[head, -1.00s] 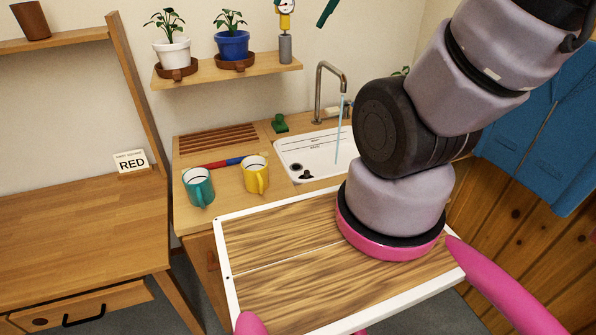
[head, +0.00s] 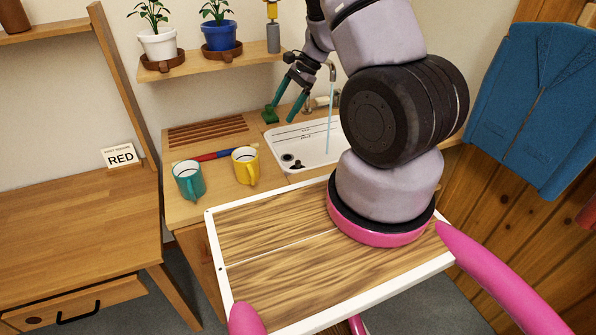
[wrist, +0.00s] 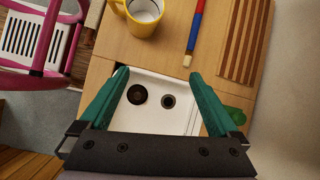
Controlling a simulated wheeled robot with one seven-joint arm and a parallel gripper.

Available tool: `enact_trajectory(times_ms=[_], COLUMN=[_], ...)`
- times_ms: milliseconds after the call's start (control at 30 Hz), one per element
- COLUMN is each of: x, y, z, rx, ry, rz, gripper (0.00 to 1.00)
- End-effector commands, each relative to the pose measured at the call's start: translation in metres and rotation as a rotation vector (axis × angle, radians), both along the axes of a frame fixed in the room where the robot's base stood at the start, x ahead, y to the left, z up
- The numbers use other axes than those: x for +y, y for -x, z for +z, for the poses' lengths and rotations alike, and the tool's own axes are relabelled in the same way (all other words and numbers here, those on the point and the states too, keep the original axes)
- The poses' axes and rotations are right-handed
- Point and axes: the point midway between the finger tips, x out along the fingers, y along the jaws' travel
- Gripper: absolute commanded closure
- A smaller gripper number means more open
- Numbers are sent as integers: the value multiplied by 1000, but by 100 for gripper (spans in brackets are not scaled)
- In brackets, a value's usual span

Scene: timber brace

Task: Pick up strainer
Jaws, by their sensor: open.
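The strainer, a small dark round piece (head: 298,165), lies in the near left part of the white sink (head: 318,152), beside the ringed drain hole (head: 287,157). In the wrist view the strainer (wrist: 137,94) shows between my green fingers, nearer the left one, with the drain hole (wrist: 168,102) to its right. My gripper (head: 282,113) is open and empty, above the sink's back left side in the head view. It also shows in the wrist view (wrist: 159,73), with its fingers wide apart and apart from the strainer.
Water runs from the tap (head: 331,90) into the sink. A green object (head: 269,116) stands at the sink's back left corner. A yellow mug (head: 246,166), a teal mug (head: 188,181) and a red-blue bar (head: 208,156) are on the counter. A plant shelf (head: 200,64) hangs above.

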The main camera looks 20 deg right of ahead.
Motion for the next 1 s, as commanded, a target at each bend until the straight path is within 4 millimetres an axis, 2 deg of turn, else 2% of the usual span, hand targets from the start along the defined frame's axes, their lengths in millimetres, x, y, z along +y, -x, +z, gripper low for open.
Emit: enact_trajectory(times_ms=[33,100,200,300,400,533,800,1000], x=[-9,-22,-40,-55,-65,-68,-53,-47], y=[1,2,4,8,10,12,12,12], z=[-28,-58,-95,-123,-140,-152,-190,-203], rx=[37,69,102,124,134,140,141,140], ry=[19,44,83,116,140,153,152,152], rz=[-31,-74,-122,-156,-174,-184,-184,-185], gripper=[3,3,3,3,3,3,3,3])
